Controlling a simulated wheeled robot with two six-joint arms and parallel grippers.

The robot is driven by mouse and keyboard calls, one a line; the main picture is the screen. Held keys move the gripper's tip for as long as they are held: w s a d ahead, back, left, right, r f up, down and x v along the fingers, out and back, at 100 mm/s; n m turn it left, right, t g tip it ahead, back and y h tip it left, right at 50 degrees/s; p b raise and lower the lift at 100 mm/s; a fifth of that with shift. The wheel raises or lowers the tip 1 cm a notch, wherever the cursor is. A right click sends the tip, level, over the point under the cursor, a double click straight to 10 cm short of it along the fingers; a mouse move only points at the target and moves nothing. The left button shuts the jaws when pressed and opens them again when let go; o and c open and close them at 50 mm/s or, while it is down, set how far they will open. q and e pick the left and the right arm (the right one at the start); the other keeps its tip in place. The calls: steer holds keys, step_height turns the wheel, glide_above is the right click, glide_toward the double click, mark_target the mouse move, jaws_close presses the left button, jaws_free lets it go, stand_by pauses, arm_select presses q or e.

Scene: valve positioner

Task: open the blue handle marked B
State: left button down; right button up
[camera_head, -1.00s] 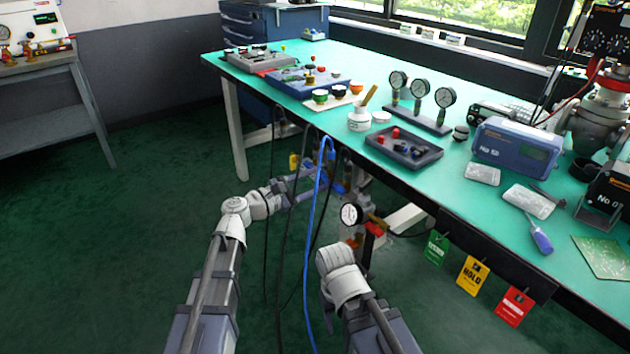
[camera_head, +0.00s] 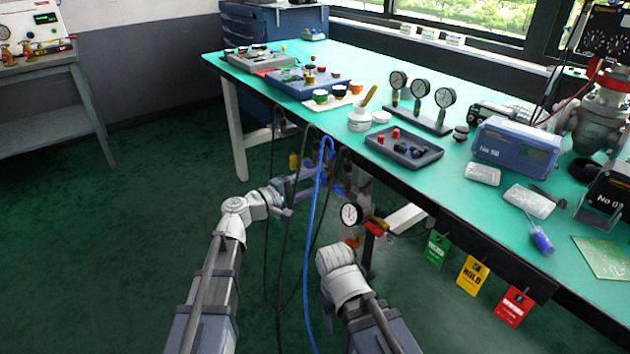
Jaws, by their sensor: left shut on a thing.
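A piece of blue (camera_head: 338,189), which looks like the blue handle, shows under the table's front edge, behind the hanging cables. Its letter is too small to read. My left gripper (camera_head: 311,181) reaches in from the left to this place and is shut on the blue handle. Its fingertips are partly hidden by the cables and small in view, so the exact grip and the handle's angle are hard to tell. My right arm comes in from the bottom. Its wrist shows below the gauge, but its gripper's fingers are not visible.
Black cables and a blue cable (camera_head: 316,230) hang in front of the pipework. A gauge (camera_head: 351,214) and a red handle (camera_head: 375,229) sit right of the blue handle. Tags hang from the green table (camera_head: 330,60). The floor at left is clear.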

arm_select(q)
steer(key=shift+m, duration=0.9)
steer(key=shift+c, duration=1.6)
jaws_free()
steer(key=v, duration=0.8)
